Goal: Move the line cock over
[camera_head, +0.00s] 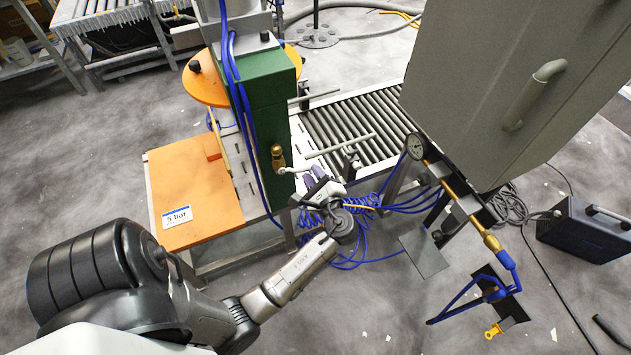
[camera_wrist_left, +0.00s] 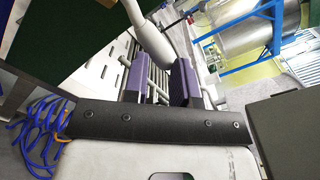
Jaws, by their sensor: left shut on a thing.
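A pale grey lever rod (camera_wrist_left: 152,38) comes down between the purple fingers of my left gripper (camera_wrist_left: 160,85) in the left wrist view, its rounded end at the fingers. In the head view my left gripper (camera_head: 318,184) is shut on this lever, just right of the green press column. A brass fitting (camera_head: 278,156) sits on the column near the lever's base. Fingers and wrist hide the grip in the head view. A separate yellow handle (camera_head: 493,331) shows on a dark bracket at lower right. I cannot tell which fitting is the line cock. My right gripper is not in view.
The green press (camera_head: 268,115) has an orange table (camera_head: 190,190) with a "5 bar" card. A roller conveyor (camera_head: 345,122) lies behind. Coiled blue hoses (camera_head: 365,205) hang near my left wrist. A large grey cabinet (camera_head: 520,80) with a pressure gauge (camera_head: 415,146) beside it stands at right.

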